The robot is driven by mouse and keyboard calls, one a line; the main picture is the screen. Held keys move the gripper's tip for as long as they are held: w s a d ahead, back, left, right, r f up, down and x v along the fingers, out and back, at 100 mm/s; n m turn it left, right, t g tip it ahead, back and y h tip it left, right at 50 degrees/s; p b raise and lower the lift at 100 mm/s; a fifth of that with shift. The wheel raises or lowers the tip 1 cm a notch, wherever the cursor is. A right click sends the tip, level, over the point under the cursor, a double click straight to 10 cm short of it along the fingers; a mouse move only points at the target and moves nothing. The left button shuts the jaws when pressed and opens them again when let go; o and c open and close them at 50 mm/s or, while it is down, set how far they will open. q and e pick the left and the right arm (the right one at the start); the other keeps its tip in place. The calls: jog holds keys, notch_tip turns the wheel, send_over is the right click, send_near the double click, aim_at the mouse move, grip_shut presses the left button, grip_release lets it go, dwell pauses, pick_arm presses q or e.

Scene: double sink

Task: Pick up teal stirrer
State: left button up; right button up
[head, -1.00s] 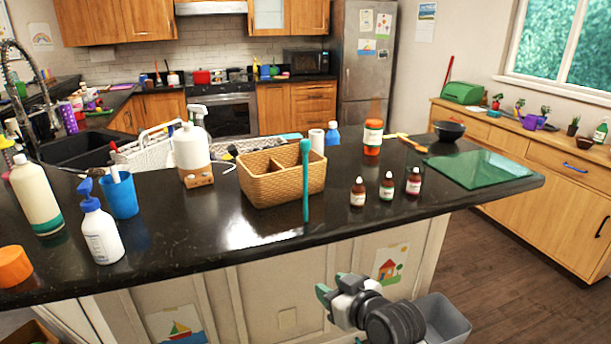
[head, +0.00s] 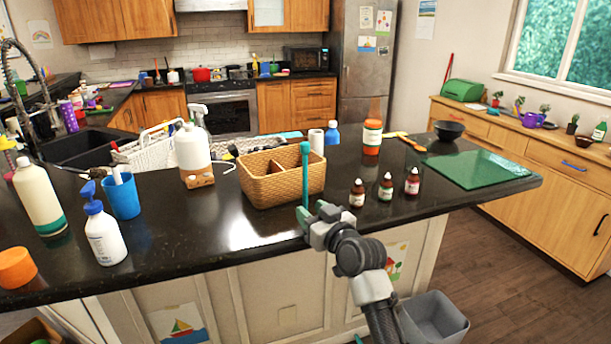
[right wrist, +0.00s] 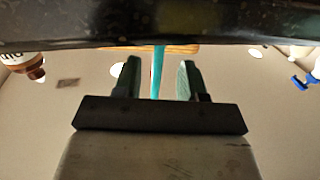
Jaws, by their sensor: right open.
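The teal stirrer (head: 305,172) stands upright near the front edge of the dark counter, in front of the woven basket. Its top end is rounded. My right gripper (head: 314,212) is open at the counter's front edge, by the stirrer's lower end, which it partly hides. In the right wrist view the stirrer (right wrist: 156,72) shows between the two spread fingers of the gripper (right wrist: 159,72), nearer the left one. Neither finger clearly touches it. My left gripper is not in view.
The basket (head: 262,190) is close behind the stirrer. Several small brown bottles (head: 357,194) stand to the right, near the gripper. A soap bottle (head: 193,155) and blue cup (head: 122,196) are to the left. The green board (head: 478,169) lies far right. A grey bin (head: 437,318) is below.

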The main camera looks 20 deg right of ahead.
aim_at(305, 205)
jog(key=shift+x, duration=1.85)
jog(key=shift+d, duration=0.1)
jog(key=shift+s, duration=0.1)
jog(key=shift+c, duration=0.3)
jog(key=shift+f, duration=0.1)
grip_shut()
